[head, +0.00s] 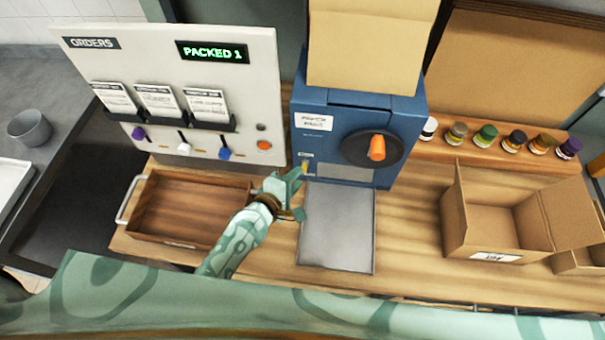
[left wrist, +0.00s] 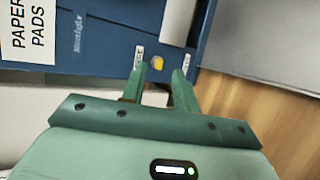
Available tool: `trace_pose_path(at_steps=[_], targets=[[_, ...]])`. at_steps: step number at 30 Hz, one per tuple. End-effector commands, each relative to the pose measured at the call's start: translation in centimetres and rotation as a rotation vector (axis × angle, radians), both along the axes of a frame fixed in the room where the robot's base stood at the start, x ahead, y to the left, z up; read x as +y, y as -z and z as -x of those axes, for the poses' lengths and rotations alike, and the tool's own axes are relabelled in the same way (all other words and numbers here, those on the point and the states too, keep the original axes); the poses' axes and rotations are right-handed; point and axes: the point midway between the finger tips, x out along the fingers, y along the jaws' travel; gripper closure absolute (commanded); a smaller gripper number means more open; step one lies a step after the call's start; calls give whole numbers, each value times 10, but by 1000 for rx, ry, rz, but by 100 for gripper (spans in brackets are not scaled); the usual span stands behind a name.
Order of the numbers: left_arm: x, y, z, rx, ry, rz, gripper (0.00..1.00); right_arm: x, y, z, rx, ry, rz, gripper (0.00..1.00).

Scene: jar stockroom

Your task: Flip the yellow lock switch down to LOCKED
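The yellow lock switch (left wrist: 157,62) is a small knob on the front of the blue machine (head: 357,105), between two small white labels too small to read. It shows in the head view (head: 305,168) at the machine's lower left, partly hidden by my left gripper. My left gripper (left wrist: 160,84) is open and empty, its fingers pointing at the panel with the switch just beyond and between their tips. The head view shows this gripper (head: 300,178) close against the machine. I cannot tell whether the fingers touch the switch or which way it is set. My right gripper is not in view.
An orange dial (head: 377,148) sits right of the switch. A grey plate (head: 337,240) lies below the machine. A wooden drawer (head: 190,205) stands open under the white orders panel (head: 190,70). An open cardboard box (head: 495,235) and several jars (head: 487,133) are right.

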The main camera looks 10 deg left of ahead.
Motion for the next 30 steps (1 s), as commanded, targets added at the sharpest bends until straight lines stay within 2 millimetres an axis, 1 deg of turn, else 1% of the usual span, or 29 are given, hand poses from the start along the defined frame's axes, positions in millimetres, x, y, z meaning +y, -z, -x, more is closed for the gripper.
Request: trace_pose_path(at_steps=[1, 3, 6, 10, 17, 18, 20, 21, 27, 29, 30], targets=[[-4, 6, -9, 0, 0, 0, 70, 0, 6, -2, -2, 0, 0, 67], [-8, 10, -18, 0, 0, 1, 70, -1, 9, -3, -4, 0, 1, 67], [-12, 14, -28, 1, -2, 1, 70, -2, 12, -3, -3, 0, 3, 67], [-15, 15, -33, 0, -1, 0, 70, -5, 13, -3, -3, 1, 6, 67], [-15, 15, -34, 1, -1, 0, 70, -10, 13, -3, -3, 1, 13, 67], [-15, 15, -34, 1, -1, 0, 73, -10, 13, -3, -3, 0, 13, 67], [-15, 15, -34, 1, -1, 0, 89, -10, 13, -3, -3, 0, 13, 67], [-15, 15, -34, 1, -1, 0, 100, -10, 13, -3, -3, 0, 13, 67], [-15, 16, -34, -2, -1, -1, 100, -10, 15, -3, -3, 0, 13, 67], [-14, 19, -34, -13, -1, -1, 100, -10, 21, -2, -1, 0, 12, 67], [-14, 22, -34, -27, -1, -3, 100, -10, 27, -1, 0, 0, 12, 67]])
